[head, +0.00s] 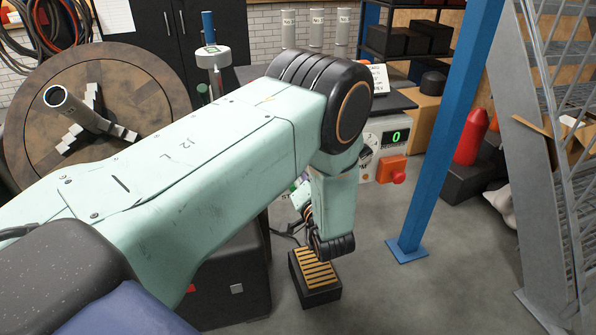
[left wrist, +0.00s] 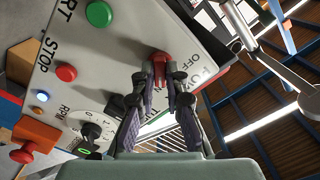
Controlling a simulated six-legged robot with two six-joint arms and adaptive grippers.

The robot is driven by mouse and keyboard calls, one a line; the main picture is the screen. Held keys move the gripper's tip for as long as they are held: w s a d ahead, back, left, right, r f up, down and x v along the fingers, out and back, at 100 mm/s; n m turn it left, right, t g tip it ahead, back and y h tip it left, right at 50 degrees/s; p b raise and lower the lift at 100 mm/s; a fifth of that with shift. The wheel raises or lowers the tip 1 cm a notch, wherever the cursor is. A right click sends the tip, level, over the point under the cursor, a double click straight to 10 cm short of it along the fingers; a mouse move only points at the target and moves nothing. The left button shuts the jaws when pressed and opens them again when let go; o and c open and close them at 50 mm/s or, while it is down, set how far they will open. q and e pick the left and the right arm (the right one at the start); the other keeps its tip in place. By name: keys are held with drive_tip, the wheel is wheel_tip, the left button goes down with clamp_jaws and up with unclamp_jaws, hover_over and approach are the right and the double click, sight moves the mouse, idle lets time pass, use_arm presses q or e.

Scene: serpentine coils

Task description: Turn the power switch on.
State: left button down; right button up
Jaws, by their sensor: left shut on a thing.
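In the left wrist view a grey control panel (left wrist: 110,50) fills the left side, tilted in the picture. A red switch handle (left wrist: 160,58) stands out from it, beside lettering that seems to read POWER. My left gripper (left wrist: 167,76) has its fingertips on both sides of this handle and is shut on it. The switch's exact position is hard to tell because the fingers cover its base. In the head view my left arm hides most of the panel and the gripper. My right gripper is in neither view.
The panel also carries a green button (left wrist: 99,14), a red STOP button (left wrist: 66,73), an RPM dial (left wrist: 92,130) and an orange box with a red button (head: 398,177). A green display (head: 396,136) reads 0. A blue post (head: 448,130) stands to the right.

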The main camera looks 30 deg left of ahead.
use_arm(q)
drive_tip(key=shift+w+r, duration=0.15)
drive_tip(key=shift+r, duration=0.05)
drive_tip(key=c, duration=1.7)
unclamp_jaws()
drive_tip(key=o, duration=0.3)
drive_tip(key=shift+f, duration=0.1)
drive_tip(key=shift+v, duration=3.8)
